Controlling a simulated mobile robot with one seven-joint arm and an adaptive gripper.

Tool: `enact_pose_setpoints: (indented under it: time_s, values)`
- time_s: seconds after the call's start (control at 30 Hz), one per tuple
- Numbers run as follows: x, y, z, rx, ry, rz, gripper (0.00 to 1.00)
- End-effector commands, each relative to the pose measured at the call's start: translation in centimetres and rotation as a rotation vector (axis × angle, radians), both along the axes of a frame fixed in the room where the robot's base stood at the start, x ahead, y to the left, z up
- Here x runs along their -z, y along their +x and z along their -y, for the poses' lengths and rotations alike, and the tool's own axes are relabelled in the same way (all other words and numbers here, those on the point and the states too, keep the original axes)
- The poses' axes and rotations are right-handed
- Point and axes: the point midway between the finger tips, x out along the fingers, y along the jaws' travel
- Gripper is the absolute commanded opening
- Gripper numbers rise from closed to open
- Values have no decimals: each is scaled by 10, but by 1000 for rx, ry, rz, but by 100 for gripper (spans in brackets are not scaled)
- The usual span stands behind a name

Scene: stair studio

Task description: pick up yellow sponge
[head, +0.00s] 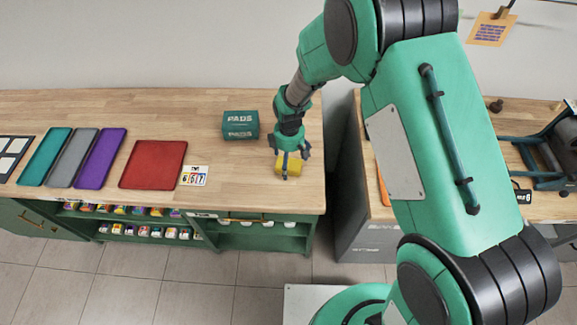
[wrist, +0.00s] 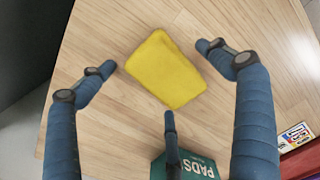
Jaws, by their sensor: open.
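A yellow sponge (head: 290,161) lies flat on the wooden counter near its right end. In the wrist view the sponge (wrist: 167,70) lies below and between my spread fingers. My gripper (head: 289,157) is open above the sponge and partly hides it in the head view. In the wrist view the fingers of my gripper (wrist: 166,85) stand around the sponge, two at its sides and one at its lower edge. They hold nothing, and I cannot tell whether any finger touches it.
A green PADS box (head: 240,125) stands left of my gripper and shows in the wrist view (wrist: 190,167). A number card (head: 194,176), a red tray (head: 153,165) and several coloured trays lie further left. The counter (head: 255,185) is bare around the sponge; its right edge is close.

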Motion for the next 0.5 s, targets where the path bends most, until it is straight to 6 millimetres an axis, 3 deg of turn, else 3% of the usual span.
enact_pose_setpoints:
  time_s: [0.07, 0.27, 0.5]
  values:
    - [0, 0, 0, 0, 0, 0, 89]
    - [0, 0, 0, 0, 0, 0, 50]
    - [0, 0, 0, 0, 0, 0, 49]
